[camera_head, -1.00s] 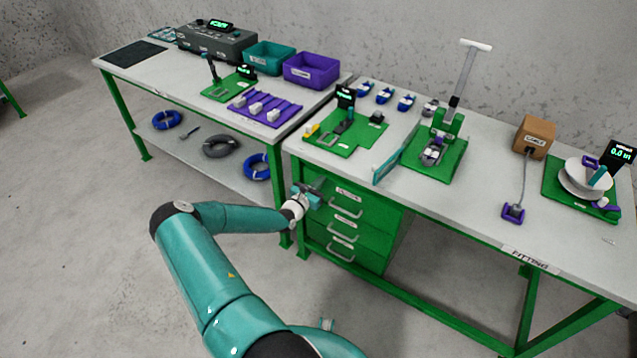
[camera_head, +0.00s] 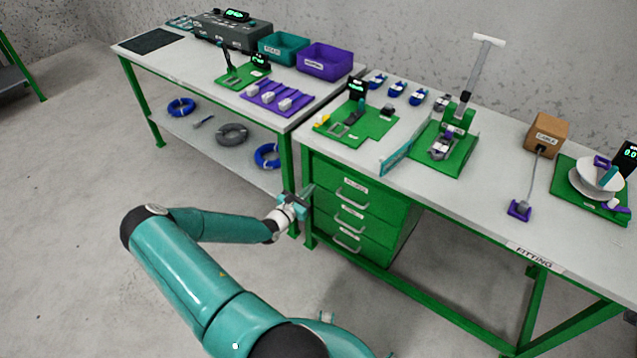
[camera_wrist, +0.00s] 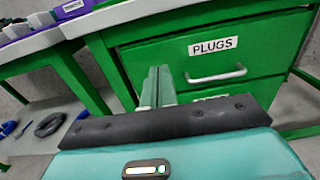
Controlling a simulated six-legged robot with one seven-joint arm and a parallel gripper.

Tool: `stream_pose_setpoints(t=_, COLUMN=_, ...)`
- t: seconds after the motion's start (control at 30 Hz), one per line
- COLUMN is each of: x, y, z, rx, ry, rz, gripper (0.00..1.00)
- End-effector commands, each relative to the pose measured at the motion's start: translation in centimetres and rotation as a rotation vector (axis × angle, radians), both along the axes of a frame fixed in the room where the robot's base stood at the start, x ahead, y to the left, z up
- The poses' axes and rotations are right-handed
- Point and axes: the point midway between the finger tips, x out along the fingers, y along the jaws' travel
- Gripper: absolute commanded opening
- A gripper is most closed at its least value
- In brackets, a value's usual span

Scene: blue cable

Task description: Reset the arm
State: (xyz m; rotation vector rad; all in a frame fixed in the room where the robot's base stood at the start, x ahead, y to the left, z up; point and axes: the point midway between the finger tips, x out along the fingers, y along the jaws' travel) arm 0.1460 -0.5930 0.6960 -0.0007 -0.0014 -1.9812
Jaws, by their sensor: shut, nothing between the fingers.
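My gripper (camera_head: 304,197) is in front of the left end of the green drawer unit, below the table top level. It is shut and holds nothing. In the wrist view, the shut fingers (camera_wrist: 158,86) point toward the green drawer front (camera_wrist: 265,80) labelled PLUGS, to the left of its handle. My teal arm reaches out from the bottom of the head view, bent at the elbow on the left. I cannot tell the exact gap between the fingertips and the drawer unit.
The right table (camera_head: 480,210) bears green fixtures, a lever press (camera_head: 465,100) and a brown box (camera_head: 547,135). The left table (camera_head: 185,70) bears a teal bin (camera_head: 283,48) and a purple bin (camera_head: 324,62). Cable coils (camera_head: 232,135) lie on its shelf. The floor at left is clear.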

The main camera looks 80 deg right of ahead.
Motion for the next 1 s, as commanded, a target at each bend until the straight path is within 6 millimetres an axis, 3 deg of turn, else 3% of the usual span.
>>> stream_pose_setpoints(t=0.2, x=1.1, y=2.4, z=0.0, rx=0.000, ry=0.000, rz=0.000, gripper=0.00)
stream_pose_setpoints(t=0.63, x=1.5, y=3.0, z=0.5, rx=-0.005, ry=-0.025, rz=-0.011, gripper=0.00)
stream_pose_setpoints(t=0.77, x=3.1, y=4.1, z=2.3, rx=-0.022, ry=-0.123, rz=-0.059, gripper=0.00)
stream_pose_setpoints(t=1.0, x=7.5, y=8.5, z=7.0, rx=-0.033, ry=-0.411, rz=-0.200, gripper=0.00)
